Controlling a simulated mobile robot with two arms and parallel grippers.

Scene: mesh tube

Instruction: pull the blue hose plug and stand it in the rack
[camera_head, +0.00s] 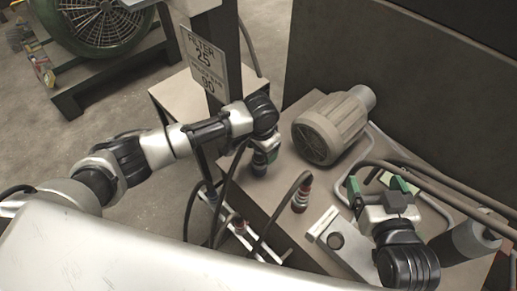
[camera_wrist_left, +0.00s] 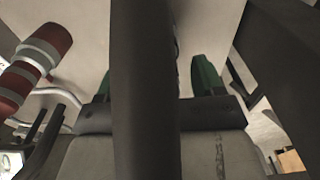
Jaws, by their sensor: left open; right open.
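My left gripper (camera_head: 266,156) points down over the edge of the bench; its green fingers are open. In the left wrist view the fingers (camera_wrist_left: 155,85) stand apart, and a thick dark hose (camera_wrist_left: 145,90) crosses in front of them; I cannot tell if it lies between them. A dark, bluish hose end (camera_head: 210,190) shows below the arm; I cannot be sure that it is the blue plug. A light metal block with a round hole (camera_head: 322,228), possibly the rack, sits on the bench. My right gripper (camera_head: 378,187) is open and empty beside it.
A beige motor (camera_head: 330,127) stands behind. Pipes (camera_head: 440,178) run at the right. A sign post (camera_head: 207,65) stands behind my left arm.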

